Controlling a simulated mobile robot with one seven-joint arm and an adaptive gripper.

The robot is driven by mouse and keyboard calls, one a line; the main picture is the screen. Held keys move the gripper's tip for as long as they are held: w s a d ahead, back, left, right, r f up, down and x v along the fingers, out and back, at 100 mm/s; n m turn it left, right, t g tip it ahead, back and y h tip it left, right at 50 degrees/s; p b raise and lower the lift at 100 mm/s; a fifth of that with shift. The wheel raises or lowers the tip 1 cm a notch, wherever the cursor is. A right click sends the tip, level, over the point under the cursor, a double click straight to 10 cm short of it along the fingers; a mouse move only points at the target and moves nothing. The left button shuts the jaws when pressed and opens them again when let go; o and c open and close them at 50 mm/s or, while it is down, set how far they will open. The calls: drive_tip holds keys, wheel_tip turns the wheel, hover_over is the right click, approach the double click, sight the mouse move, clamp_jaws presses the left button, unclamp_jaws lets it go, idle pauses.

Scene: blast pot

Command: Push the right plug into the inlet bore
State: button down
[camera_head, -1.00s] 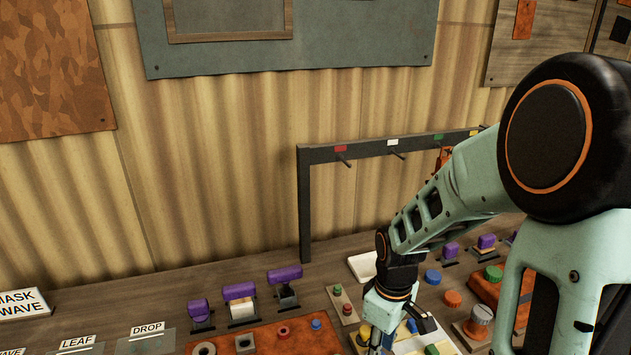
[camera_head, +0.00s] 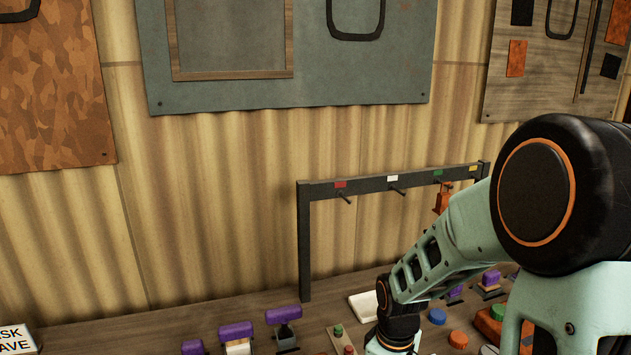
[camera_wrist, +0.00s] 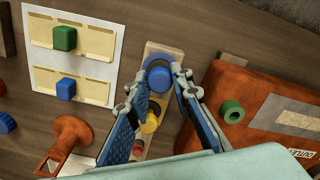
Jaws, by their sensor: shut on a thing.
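In the wrist view my gripper (camera_wrist: 162,72) has its two blue-padded fingers closed about a round blue plug (camera_wrist: 159,82). The plug is at the top end of a pale wooden strip (camera_wrist: 151,52), by a dark ring. I cannot tell whether it is raised off the strip. A yellow plug (camera_wrist: 150,122) and a red plug (camera_wrist: 137,149) sit lower on the strip, partly behind the left finger. An orange block (camera_wrist: 222,75) to the right carries a green ring (camera_wrist: 232,111) and a label reading OUTLET. I cannot make out an inlet bore. In the head view the fingers are out of frame.
A white board (camera_wrist: 66,72) with green and blue blocks lies left of the strip. An orange round-headed piece (camera_wrist: 70,134) stands below it. In the head view a dark rack (camera_head: 304,240) with coloured tags stands at the back, near my arm. A white tray (camera_head: 364,305) lies beneath it.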

drive_tip(key=shift+r+p, duration=2.05)
drive_tip(key=shift+r, duration=0.45)
drive_tip(key=shift+f, duration=0.1)
drive_tip(key=shift+s, duration=0.1)
